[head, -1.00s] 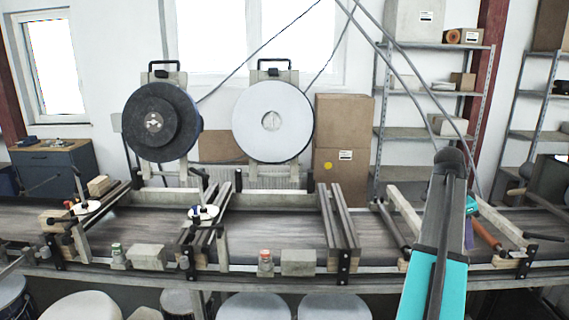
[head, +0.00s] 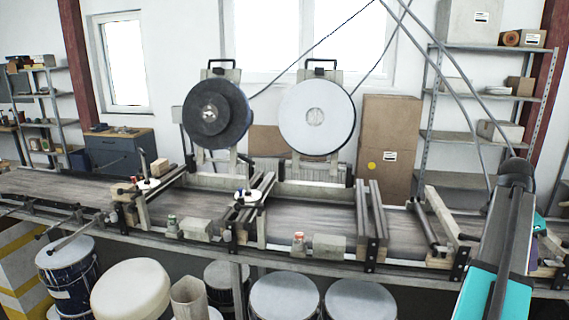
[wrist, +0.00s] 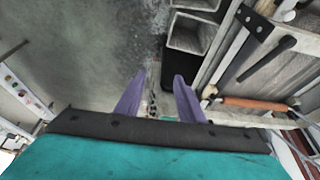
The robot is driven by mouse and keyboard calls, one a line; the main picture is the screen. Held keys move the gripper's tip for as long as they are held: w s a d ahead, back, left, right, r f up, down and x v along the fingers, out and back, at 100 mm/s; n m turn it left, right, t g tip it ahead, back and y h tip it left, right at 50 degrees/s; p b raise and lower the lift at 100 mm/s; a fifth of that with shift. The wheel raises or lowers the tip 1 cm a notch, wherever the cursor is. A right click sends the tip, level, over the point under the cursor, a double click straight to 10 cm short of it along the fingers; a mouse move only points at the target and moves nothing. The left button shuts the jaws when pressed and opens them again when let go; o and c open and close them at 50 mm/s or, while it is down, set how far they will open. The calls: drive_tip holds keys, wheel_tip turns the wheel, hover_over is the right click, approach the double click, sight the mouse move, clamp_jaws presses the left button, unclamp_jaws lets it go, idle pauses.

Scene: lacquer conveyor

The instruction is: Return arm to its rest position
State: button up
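My arm (head: 497,250), dark with a teal section, reaches up from the bottom at the right of the head view, in front of the conveyor's right end. My gripper (wrist: 158,85) shows in the wrist view as two purple fingers with a clear gap between them. It is open, and nothing is seen between the fingers. Below the fingers is grey floor.
The conveyor (head: 80,187) runs across the head view, with clamps and rails along it. Drums (head: 285,298) stand below its front edge. An orange-handled roller (wrist: 255,103) and rail frame lie right of my fingers in the wrist view. Grey open-ended tubes (wrist: 190,37) stand ahead.

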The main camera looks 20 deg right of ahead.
drive_tip(key=w+a+f+n+y, duration=0.1)
drive_tip(key=w+a+f+n, duration=0.1)
drive_tip(key=w+a+f, duration=0.5)
drive_tip(key=w+a+f+n, duration=0.2)
drive_tip(key=w+a+f, duration=0.2)
drive_tip(key=w+f, duration=0.45)
drive_tip(key=w+a+f+n+g+y+b, duration=0.1)
drive_tip(key=w+a+f+n, duration=0.15)
drive_tip(key=a+f, duration=0.85)
drive_tip(key=w+a+f+n+g, duration=0.1)
drive_tip(key=w+a+f+n, duration=0.15)
drive_tip(key=a+f, duration=0.85)
drive_tip(key=s+a+f+n+g, duration=0.1)
drive_tip(key=s+a+f+n, duration=0.15)
drive_tip(key=a+f, duration=0.6)
drive_tip(key=s+a+f+n, duration=0.2)
drive_tip(key=s+a+f, duration=0.2)
drive_tip(key=a+f, duration=0.4)
drive_tip(key=s+a+f+n+y, duration=0.1)
drive_tip(key=s+a+f+n, duration=0.4)
drive_tip(key=s+a, duration=0.3)
drive_tip(key=s+a+f+n+b, duration=0.1)
drive_tip(key=s+a+f+n, duration=0.4)
drive_tip(key=s+a, duration=0.3)
drive_tip(key=shift+s+f+n+y, duration=0.25)
drive_tip(key=shift+s+n+y, duration=0.15)
drive_tip(key=shift+s+n, duration=0.2)
